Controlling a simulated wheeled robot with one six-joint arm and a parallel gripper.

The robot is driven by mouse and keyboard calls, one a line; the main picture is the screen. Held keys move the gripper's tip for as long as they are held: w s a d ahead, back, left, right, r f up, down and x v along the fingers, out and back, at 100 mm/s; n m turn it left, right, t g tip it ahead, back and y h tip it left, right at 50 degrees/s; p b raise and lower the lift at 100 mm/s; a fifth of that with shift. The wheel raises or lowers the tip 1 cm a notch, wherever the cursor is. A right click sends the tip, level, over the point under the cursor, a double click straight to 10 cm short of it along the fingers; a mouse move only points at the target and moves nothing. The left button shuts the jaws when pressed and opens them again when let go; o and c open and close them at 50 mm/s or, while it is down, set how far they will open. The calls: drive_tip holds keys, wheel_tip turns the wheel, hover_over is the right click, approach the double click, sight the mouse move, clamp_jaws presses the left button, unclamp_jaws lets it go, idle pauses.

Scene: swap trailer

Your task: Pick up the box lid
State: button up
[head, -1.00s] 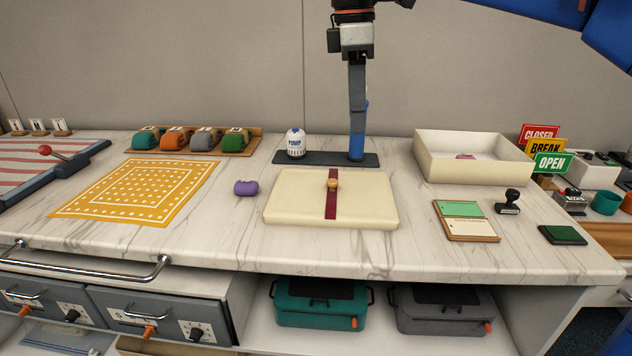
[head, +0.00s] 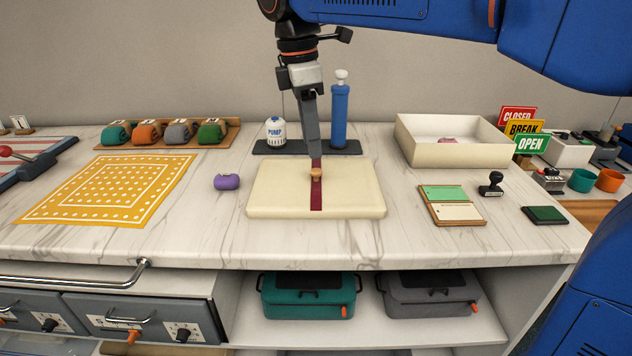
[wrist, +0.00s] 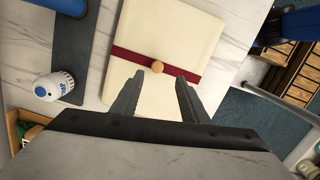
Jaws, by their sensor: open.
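The cream box lid (head: 275,190) lies flat on the marble counter, with a dark red band across it and a small round wooden knob (head: 316,174) at its middle. In the wrist view the lid (wrist: 185,35) and the knob (wrist: 157,67) show just beyond the fingertips. My gripper (wrist: 158,80) is open and empty, its two fingers pointing at the lid on either side of the knob's line. In the head view my gripper (head: 312,160) comes down just behind the knob; whether it touches the lid is hard to tell.
An open cream box (head: 455,155) with something pink inside stands to the right. A blue pump (head: 339,115) and white bottle (head: 276,131) stand behind the lid. A purple item (head: 227,182) lies left; a green-and-cream pad (head: 452,205) and a stamp (head: 491,184) lie right.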

sight(316, 170)
drive_tip(key=shift+w+d+f, duration=0.1)
drive_tip(key=shift+d+f, duration=0.05)
drive_tip(key=shift+f, duration=0.95)
drive_tip(key=shift+w+d+f, duration=0.15)
drive_tip(key=shift+f, duration=0.95)
drive_tip(key=shift+w+d+f, duration=0.1)
drive_tip(key=shift+d+f, duration=0.05)
drive_tip(key=shift+f, duration=0.95)
clamp_jaws()
